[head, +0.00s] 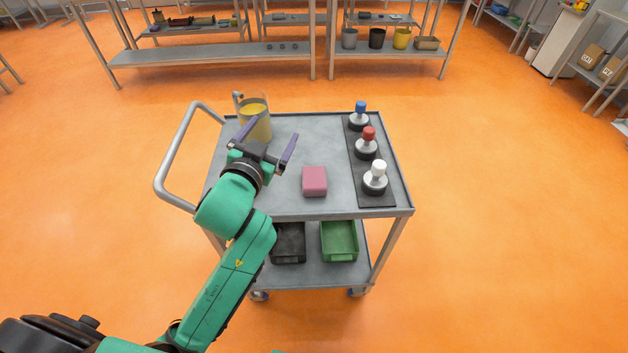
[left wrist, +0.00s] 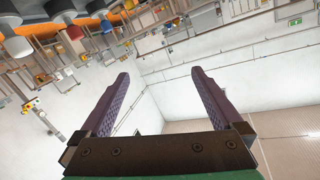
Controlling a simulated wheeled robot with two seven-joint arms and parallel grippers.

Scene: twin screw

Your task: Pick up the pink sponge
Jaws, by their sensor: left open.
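The pink sponge (head: 314,181) lies on the grey top of the cart (head: 300,207), near its front middle. My left gripper (head: 268,133) is open and empty over the left half of the cart top. The sponge is to the right of it and nearer to me, apart from its fingers. In the left wrist view, my left gripper (left wrist: 162,90) has its two purple fingers spread with nothing between them. That view looks out at the room, and the sponge does not show there. My right gripper is not in view.
A jug with yellow contents (head: 254,119) stands behind my left gripper. A dark mat (head: 379,201) on the right holds blue-, red- and white-topped items. A black bin (head: 289,243) and a green bin (head: 340,241) sit on the lower shelf. The cart top around the sponge is clear.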

